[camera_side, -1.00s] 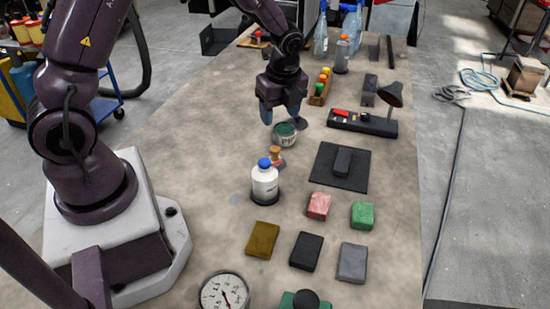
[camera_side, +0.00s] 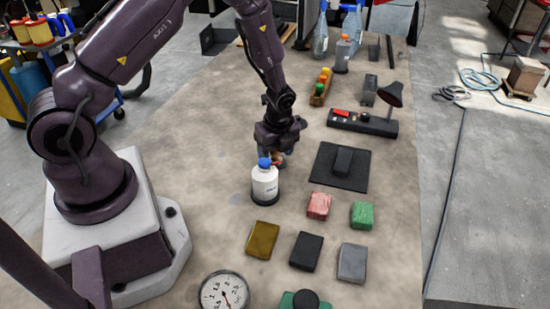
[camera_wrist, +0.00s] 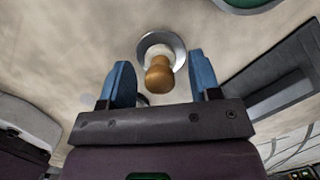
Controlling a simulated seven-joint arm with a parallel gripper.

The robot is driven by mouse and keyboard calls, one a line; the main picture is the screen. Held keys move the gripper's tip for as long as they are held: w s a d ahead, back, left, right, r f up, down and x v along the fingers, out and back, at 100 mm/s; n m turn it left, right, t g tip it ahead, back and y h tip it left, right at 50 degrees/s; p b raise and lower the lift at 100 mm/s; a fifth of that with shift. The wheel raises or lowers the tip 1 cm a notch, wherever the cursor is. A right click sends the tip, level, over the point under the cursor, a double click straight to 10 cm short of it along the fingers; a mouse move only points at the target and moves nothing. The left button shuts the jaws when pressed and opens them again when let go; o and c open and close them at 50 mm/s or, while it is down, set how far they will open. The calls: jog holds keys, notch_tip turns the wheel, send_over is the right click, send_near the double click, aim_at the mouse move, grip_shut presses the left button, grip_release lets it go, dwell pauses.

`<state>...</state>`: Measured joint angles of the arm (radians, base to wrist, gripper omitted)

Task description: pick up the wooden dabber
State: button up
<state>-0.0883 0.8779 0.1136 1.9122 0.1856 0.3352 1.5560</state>
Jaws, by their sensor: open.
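The wooden dabber (camera_wrist: 158,74) shows in the wrist view with its round knob towards me and a pale round base behind it. My gripper (camera_wrist: 161,72) is open, with one blue finger on each side of the dabber in that picture. Bare gaps show between the knob and both fingers. In the side view my gripper (camera_side: 274,158) points down just behind the white bottle. There only a small brown part of the dabber (camera_side: 279,157) shows, mostly hidden by the gripper and bottle.
The white bottle with a blue cap (camera_side: 264,184) stands close in front of my gripper. A black mat with a dark block (camera_side: 326,177) lies to the right. Several coloured blocks lie nearer the camera. The bench left of the bottle is clear.

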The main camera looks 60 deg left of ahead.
jog(key=shift+f, duration=0.2)
jog(key=c, duration=1)
